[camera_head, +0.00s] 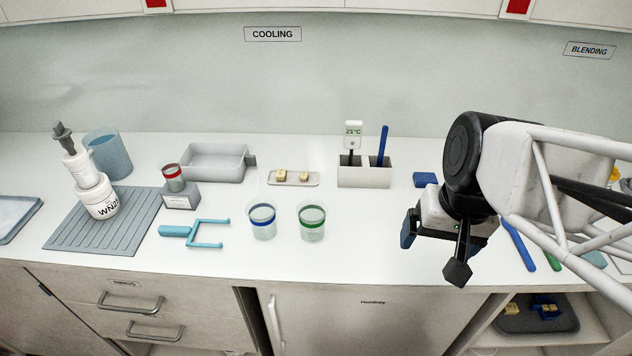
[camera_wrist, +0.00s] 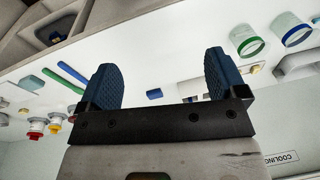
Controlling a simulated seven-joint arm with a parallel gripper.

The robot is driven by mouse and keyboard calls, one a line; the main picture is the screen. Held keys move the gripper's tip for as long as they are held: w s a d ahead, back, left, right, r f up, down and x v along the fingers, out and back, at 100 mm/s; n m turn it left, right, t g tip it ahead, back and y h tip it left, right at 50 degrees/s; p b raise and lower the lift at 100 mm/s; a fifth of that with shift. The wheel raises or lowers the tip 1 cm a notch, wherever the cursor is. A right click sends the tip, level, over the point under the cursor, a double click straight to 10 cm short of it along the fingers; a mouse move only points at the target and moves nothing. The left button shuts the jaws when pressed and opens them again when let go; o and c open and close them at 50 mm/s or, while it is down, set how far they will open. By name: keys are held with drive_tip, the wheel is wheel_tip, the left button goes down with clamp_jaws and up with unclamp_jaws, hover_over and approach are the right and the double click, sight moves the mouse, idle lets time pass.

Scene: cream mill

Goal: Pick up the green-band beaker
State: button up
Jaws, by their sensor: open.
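The green-band beaker (camera_head: 311,222) is a clear, upright cup with a dark green band, standing on the white counter near its front edge. It also shows at the upper right in the wrist view (camera_wrist: 246,40). The blue-band beaker (camera_head: 263,221) stands just to its left, with a gap between them. My gripper (camera_head: 440,238) is above the counter to the right of both beakers, clearly apart from the green-band one. In the wrist view its blue fingers (camera_wrist: 160,76) are spread wide with nothing between them.
A red-band beaker (camera_head: 173,178) sits on a grey block at left. A turquoise fork-shaped tool (camera_head: 195,233) lies left of the beakers. Behind are a grey tray (camera_head: 214,160), a small plate (camera_head: 293,183) and a grey holder (camera_head: 365,175). Counter between gripper and green-band beaker is clear.

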drive_tip(key=w+a+f+m+g+y, duration=0.3)
drive_tip(key=a+f+y, duration=0.1)
drive_tip(key=a+f, duration=0.1)
drive_tip(key=m+t+y, duration=0.1)
drive_tip(key=m+y, duration=1.2)
approach(312, 216)
drive_tip(key=s+a+r, duration=0.2)
drive_tip(key=s+r, duration=0.1)
drive_tip(key=shift+s, duration=0.2)
drive_tip(key=shift+w+f+m+t, duration=0.3)
drive_tip(key=shift+w+m, duration=0.1)
drive_tip(key=shift+a, duration=1.3)
drive_tip(key=shift+a, duration=0.15)
drive_tip(key=shift+s+a+r, duration=0.15)
drive_tip(key=shift+a, duration=2.3)
